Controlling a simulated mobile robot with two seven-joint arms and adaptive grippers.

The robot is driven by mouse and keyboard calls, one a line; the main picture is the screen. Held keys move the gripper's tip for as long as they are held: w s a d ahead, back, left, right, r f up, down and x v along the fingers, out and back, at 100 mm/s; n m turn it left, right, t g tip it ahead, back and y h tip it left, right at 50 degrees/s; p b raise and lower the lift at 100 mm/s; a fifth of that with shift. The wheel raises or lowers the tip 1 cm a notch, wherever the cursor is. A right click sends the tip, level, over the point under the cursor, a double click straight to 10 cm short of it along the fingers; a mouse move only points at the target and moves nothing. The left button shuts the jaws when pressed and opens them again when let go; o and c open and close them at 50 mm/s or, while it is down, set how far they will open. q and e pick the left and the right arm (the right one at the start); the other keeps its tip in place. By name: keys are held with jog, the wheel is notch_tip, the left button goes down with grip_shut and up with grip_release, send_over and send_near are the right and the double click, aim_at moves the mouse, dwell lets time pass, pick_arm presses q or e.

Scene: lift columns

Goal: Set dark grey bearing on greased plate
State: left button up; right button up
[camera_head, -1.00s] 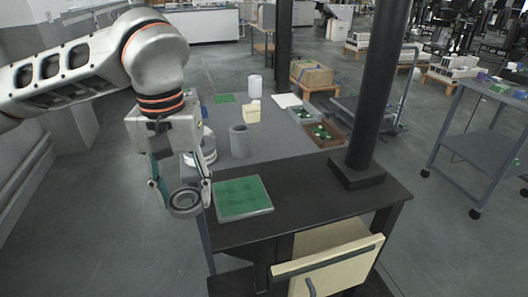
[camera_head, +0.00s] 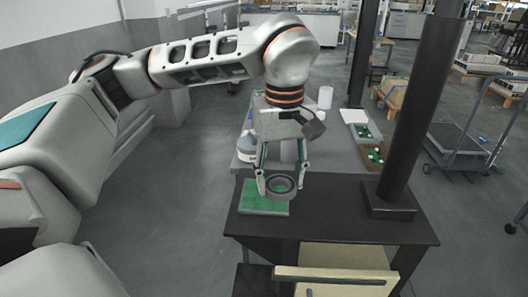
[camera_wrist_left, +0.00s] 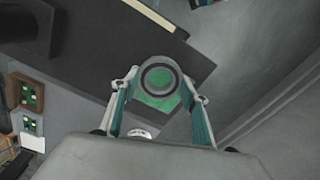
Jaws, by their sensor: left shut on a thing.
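My left gripper (camera_head: 281,182) is shut on the dark grey bearing (camera_head: 281,195), a thick open ring, and holds it by its sides. In the head view the bearing overlaps the right part of the green greased plate (camera_head: 254,198), which lies on the dark bench top. In the left wrist view the bearing (camera_wrist_left: 146,82) sits between the fingertips, with green of the plate (camera_wrist_left: 164,103) showing through and beside it. The bearing looks to be above the plate; the gap cannot be told. My right gripper is out of view.
A black column (camera_head: 411,115) rises from the bench (camera_head: 340,215) right of the plate. Behind the gripper are a grey cylinder (camera_head: 289,151) and a white container (camera_head: 243,147). Trays with green parts (camera_head: 374,155) stand at the back right. The bench between plate and column is clear.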

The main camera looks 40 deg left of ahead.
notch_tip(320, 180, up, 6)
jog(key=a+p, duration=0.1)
jog(key=p, duration=0.6)
pick_arm(q)
jog(key=shift+w+a+f+n+p, duration=0.1)
jog(key=shift+w+a+f+n, duration=0.55)
jog(key=shift+n, duration=2.95)
jog(key=shift+w+a+r+n+p, duration=0.15)
jog(key=shift+a+n, duration=1.1)
jog(key=shift+n, duration=2.35)
jog(key=shift+w+a+f+n+p, duration=0.1)
jog(key=shift+w+a+f+n, duration=0.55)
jog(key=shift+n, duration=2.95)
jog(key=f+b, duration=0.2)
jog(key=b, duration=0.1)
jog(key=shift+s+a+f, duration=0.1)
jog(key=shift+s+a, duration=0.1)
jog(key=shift+a, duration=0.1)
jog(key=shift+r, duration=0.2)
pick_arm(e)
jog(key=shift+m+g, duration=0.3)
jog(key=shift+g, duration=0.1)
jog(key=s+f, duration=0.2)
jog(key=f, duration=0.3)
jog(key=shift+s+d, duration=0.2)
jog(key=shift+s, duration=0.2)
pick_arm(q)
jog(key=shift+f+p, duration=0.3)
jog(key=shift+f, duration=0.55)
